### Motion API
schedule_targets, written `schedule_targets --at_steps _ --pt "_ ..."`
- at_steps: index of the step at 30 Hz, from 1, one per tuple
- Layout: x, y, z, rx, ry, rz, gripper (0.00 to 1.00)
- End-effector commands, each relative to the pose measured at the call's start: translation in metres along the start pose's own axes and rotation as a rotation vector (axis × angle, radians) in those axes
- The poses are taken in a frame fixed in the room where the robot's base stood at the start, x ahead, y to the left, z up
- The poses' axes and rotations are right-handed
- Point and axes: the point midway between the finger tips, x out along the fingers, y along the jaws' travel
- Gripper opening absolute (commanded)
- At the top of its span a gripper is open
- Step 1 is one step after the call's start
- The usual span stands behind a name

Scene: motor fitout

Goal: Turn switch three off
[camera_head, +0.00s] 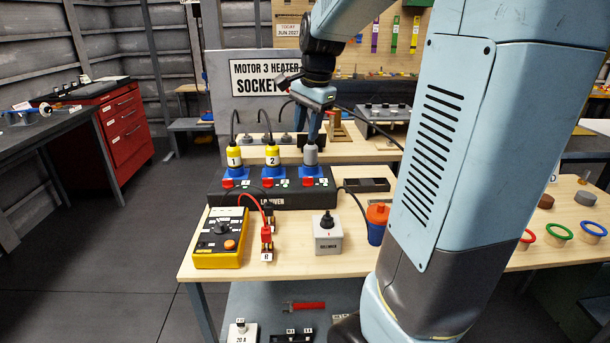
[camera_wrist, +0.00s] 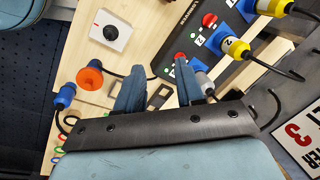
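A black socket box (camera_head: 240,197) stands on the bench with three blue sockets in a row. Yellow plugs marked 1 (camera_head: 234,158) and 2 (camera_head: 272,157) fill two sockets; a grey plug (camera_head: 310,155) stands in the third. Switch three (camera_head: 308,182) is a red switch in front of the grey plug; whether it is on or off I cannot tell. My gripper (camera_head: 315,128) is just above the grey plug. In the wrist view my gripper (camera_wrist: 158,66) has its fingers apart with nothing between them. There, switch three (camera_wrist: 180,56) is by the right fingertip, and the grey plug (camera_wrist: 204,83) shows beside that finger.
A yellow meter (camera_head: 220,240) with red and black leads, a grey box with a black knob (camera_head: 327,240), and an orange-and-blue plug (camera_head: 377,222) stand on the front bench. A dark open tray (camera_head: 366,185) lies right of the socket box. A heater sign (camera_head: 262,80) stands behind.

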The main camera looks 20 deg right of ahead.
Motion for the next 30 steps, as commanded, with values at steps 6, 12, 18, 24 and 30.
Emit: schedule_targets --at_steps 6,12,18,24,30 --pt "0.037 -0.038 -0.049 0.325 -0.003 0.087 0.37" --pt "0.070 -0.063 -0.088 0.593 0.028 0.156 0.37" --pt "0.092 -0.076 -0.110 0.753 0.059 0.195 0.37" --pt "0.102 -0.078 -0.116 0.801 0.070 0.206 0.37" --pt "0.127 -0.072 -0.115 0.800 0.070 0.207 0.37"
